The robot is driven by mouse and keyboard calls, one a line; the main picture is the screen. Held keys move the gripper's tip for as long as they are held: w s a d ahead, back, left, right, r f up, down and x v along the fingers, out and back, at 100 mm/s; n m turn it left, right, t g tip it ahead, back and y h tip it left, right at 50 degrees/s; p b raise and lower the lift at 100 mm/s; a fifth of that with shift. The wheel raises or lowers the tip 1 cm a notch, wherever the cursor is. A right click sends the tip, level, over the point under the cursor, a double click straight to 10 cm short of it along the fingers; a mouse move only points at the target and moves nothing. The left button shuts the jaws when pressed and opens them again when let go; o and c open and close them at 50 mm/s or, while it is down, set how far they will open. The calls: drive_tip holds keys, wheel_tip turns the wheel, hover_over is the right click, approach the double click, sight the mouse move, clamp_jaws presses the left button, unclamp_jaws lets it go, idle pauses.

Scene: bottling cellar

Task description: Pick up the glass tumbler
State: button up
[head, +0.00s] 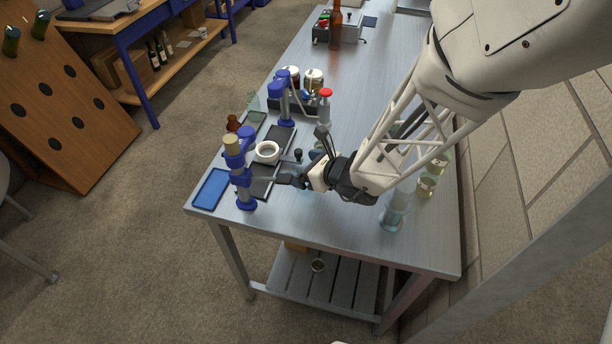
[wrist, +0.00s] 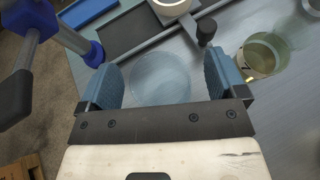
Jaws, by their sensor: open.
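The glass tumbler (wrist: 160,78) is clear and faint in the wrist view, a round shape seen from above on the metal table. My gripper (wrist: 163,84) is open, with one blue-grey finger to the left of the tumbler and the other to its right. In the wrist view I cannot tell whether either finger touches the glass or how far down they reach. In the head view my gripper (head: 304,158) is low over the left side of the table, and the tumbler is mostly hidden there.
Blue-collared stands (head: 243,180) and a white ring-shaped dish (head: 267,152) are left of my gripper. A blue tray (head: 210,188) lies at the table's left corner. A jar of yellowish liquid (wrist: 262,56) stands right of my fingers. A clear flask (head: 393,216) stands near the front right.

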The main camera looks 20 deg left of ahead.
idle(0.3)
drive_tip(key=c, duration=1)
drive_tip(key=shift+c, duration=0.2)
drive_tip(key=shift+r, duration=0.15)
drive_tip(key=shift+r, duration=0.75)
drive_tip(key=s+d+r, duration=0.3)
drive_tip(key=s+d, duration=0.6)
drive_tip(key=s, duration=0.4)
drive_tip(key=shift+s+r, duration=0.1)
